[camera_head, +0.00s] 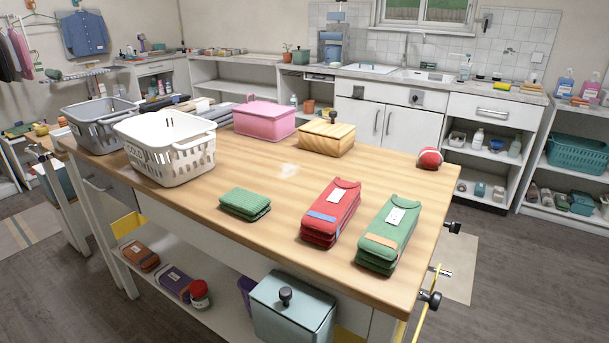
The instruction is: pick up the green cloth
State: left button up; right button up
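A folded green cloth (245,204) with a ribbed, knitted look lies flat near the front edge of the wooden table, left of centre. A second green folded item (388,236), taller and with a white tag and an orange band, lies near the table's right front corner. A red folded item (331,212) with a white tag and a blue band lies between the two. Nothing covers the green cloth. Neither of my grippers shows in the head view.
Bare tabletop surrounds the cloth. Below, a shelf holds several items and a teal lidded bin (292,308).

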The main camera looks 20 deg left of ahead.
aim_at(250, 206)
jog(key=u, duration=2.7)
jog(key=i, duration=2.3)
jog(key=z, duration=3.85)
